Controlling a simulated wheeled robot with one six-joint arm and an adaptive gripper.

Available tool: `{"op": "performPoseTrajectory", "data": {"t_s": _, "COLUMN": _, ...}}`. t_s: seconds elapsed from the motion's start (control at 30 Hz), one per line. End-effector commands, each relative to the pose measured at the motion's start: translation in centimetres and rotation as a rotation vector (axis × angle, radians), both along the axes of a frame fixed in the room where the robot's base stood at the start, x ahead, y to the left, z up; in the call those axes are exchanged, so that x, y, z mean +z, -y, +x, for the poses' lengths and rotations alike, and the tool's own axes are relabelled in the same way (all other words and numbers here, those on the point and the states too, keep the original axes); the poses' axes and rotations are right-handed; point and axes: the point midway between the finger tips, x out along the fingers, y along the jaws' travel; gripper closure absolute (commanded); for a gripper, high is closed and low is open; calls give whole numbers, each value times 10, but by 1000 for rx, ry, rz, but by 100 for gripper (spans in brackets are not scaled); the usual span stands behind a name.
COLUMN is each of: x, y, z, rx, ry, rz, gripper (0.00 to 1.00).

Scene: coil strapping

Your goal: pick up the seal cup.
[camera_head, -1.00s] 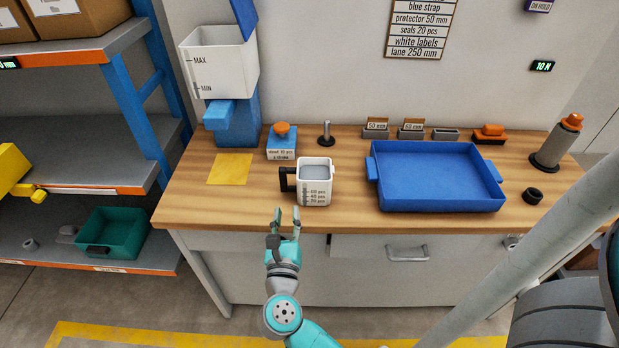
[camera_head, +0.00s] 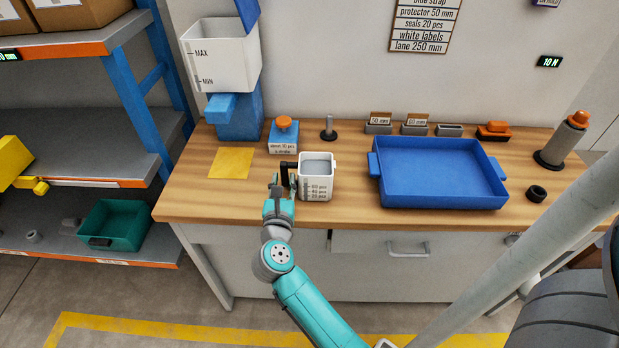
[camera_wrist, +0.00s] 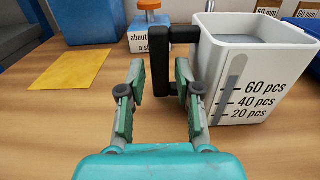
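The seal cup (camera_head: 317,178) is a white square cup with a black handle and marks for 20, 40 and 60 pcs. It stands upright on the wooden workbench, with a grey fill inside. It also shows at the right of the wrist view (camera_wrist: 255,75). My gripper (camera_head: 282,181) is at the cup's left, in front of the handle (camera_wrist: 172,65). In the wrist view my gripper (camera_wrist: 160,88) has its fingers apart, with the handle's lower part between or just beyond the tips. Contact cannot be told.
A yellow mat (camera_head: 231,163) lies left of the cup. Behind it stand a blue stand with a white hopper (camera_head: 221,60) and a blue box with an orange knob (camera_head: 284,135). A blue tray (camera_head: 440,175) is to the right. The workbench's front edge (camera_head: 240,216) is close below my gripper.

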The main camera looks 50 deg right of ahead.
Motion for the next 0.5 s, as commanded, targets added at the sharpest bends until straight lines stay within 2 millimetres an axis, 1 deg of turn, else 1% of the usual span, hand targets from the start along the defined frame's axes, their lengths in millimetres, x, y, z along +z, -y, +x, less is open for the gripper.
{"op": "performPoseTrajectory", "data": {"t_s": 0.03, "x": 2, "y": 7, "z": 5, "rx": -4, "ry": 2, "rz": -1, "gripper": 67}}
{"op": "performPoseTrajectory", "data": {"t_s": 0.1, "x": 2, "y": 16, "z": 11, "rx": -4, "ry": 1, "rz": -1, "gripper": 67}}
{"op": "performPoseTrajectory", "data": {"t_s": 0.2, "x": 2, "y": 23, "z": 18, "rx": -2, "ry": 1, "rz": -1, "gripper": 67}}
{"op": "performPoseTrajectory", "data": {"t_s": 0.43, "x": 1, "y": 25, "z": 20, "rx": -1, "ry": 0, "rz": -1, "gripper": 67}}
{"op": "performPoseTrajectory", "data": {"t_s": 0.47, "x": 1, "y": 25, "z": 20, "rx": -1, "ry": 0, "rz": -1, "gripper": 69}}
{"op": "performPoseTrajectory", "data": {"t_s": 0.5, "x": 1, "y": 25, "z": 20, "rx": -1, "ry": 0, "rz": -1, "gripper": 79}}
